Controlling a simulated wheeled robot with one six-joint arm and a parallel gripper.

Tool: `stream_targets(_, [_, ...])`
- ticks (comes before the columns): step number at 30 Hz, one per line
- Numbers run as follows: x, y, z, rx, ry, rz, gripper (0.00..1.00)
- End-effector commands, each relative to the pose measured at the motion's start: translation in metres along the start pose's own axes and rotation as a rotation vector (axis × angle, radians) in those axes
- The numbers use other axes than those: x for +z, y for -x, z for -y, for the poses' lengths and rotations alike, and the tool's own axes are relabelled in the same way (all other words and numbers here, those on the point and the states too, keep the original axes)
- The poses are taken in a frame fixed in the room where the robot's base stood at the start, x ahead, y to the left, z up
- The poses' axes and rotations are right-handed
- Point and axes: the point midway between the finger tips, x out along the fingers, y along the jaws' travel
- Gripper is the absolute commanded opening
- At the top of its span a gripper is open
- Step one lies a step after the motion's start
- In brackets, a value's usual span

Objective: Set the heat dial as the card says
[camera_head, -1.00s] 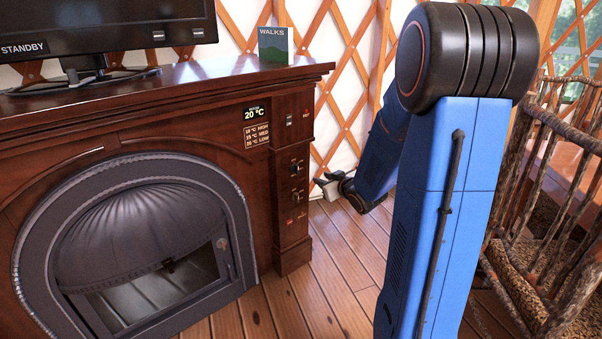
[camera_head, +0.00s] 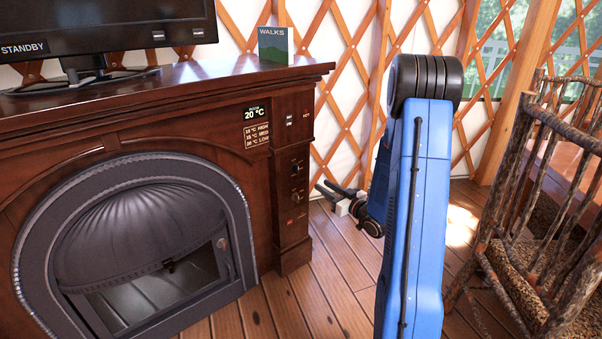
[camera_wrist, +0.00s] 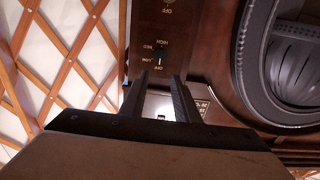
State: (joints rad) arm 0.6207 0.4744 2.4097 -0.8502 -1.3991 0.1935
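The fireplace's side panel carries an upper dial (camera_head: 296,168) and a lower knob (camera_head: 296,198). In the upside-down wrist view a dial (camera_wrist: 160,53) has LOW, MED and HIGH labels around it; its pointer setting is too small to tell. The card (camera_head: 257,135) beside the panel lists temperatures against HIGH, MED and LOW; its numbers are not sharp. The room display (camera_head: 256,113) above it reads 20 °C. My gripper (camera_head: 321,187) is right of the panel, apart from it. In the wrist view my gripper (camera_wrist: 162,82) is open and empty, its fingertips pointing towards the panel.
A small switch (camera_head: 290,120) sits high on the panel. The mantel (camera_head: 200,82) bears a STANDBY screen (camera_head: 110,30) and a WALKS booklet (camera_head: 273,46). A branch-railed chair (camera_head: 525,210) stands at right. The floor (camera_head: 335,275) before the panel is clear.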

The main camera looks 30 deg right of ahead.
Motion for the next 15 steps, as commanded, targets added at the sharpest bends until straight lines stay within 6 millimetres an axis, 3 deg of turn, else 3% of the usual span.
stream_targets(15, [0.0,-0.093,0.001,-0.002,0.001,0.0,0.28])
